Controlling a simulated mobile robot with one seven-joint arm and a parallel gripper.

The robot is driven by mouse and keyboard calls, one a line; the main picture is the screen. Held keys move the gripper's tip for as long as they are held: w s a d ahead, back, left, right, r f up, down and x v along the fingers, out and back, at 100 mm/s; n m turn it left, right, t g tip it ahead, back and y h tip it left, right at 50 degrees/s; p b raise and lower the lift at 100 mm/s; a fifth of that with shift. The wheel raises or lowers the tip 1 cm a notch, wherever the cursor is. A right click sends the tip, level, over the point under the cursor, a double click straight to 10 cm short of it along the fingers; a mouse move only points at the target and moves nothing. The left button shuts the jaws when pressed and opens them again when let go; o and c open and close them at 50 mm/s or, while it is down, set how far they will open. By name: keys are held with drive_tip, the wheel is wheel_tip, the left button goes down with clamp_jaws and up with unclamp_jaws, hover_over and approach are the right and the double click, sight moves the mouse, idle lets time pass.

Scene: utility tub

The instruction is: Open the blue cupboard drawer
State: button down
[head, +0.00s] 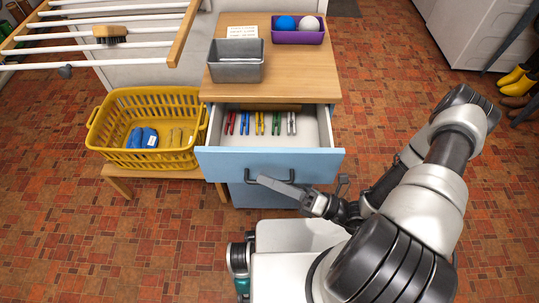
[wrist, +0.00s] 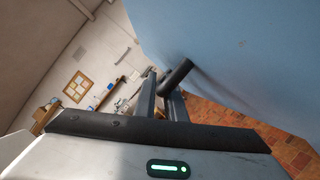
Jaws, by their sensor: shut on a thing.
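The blue drawer (head: 269,163) is pulled out from the wooden-topped cupboard, and its inside shows. Several clothespins (head: 262,123) in red, blue, yellow, green and white lie in a row in it. A dark bar handle (head: 268,181) is on the drawer front. My gripper (head: 290,186) is at the right part of the handle, with its fingers shut on it. In the wrist view the fingers (wrist: 160,95) close around the dark handle (wrist: 177,75), beside the blue drawer front (wrist: 240,45). The fingertips are partly hidden there.
A grey bin (head: 236,62) and a purple tray (head: 298,36) with two balls stand on the cupboard top. A yellow basket (head: 97,125) on a low wooden stand is close on the left. A drying rack (head: 165,37) is at upper left.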

drive_tip(key=s, duration=0.9)
drive_tip(key=shift+a, duration=0.15)
drive_tip(key=c, duration=2.1)
unclamp_jaws()
drive_tip(key=v, duration=1.7)
drive_tip(key=shift+d, duration=0.25)
drive_tip(key=shift+s, duration=0.1)
